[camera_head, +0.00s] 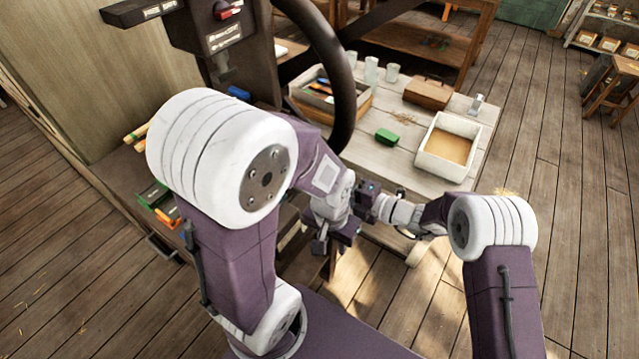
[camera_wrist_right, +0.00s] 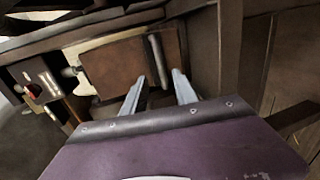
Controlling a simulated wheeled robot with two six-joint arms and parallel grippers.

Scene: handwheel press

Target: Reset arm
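My left arm reaches in from the left, and its gripper (camera_head: 325,242) hangs below the wrist in front of the table. Its fingers are too small and dark to tell whether they are open. My right arm comes in from the right and its wrist overlaps the left wrist in the head view. In the right wrist view my right gripper (camera_wrist_right: 160,85) has its two fingers apart with nothing between them. The dark handwheel (camera_head: 343,58) of the press (camera_head: 212,32) stands behind my left arm, and neither gripper is seen touching it.
A pale wooden table (camera_head: 398,168) holds a tray of tan material (camera_head: 447,147), a green block (camera_head: 386,136), a wooden box (camera_head: 428,92), glasses (camera_head: 392,72) and a tool box (camera_head: 318,92). Tools lie on a low shelf at left. Open plank floor (camera_head: 560,170) lies at right.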

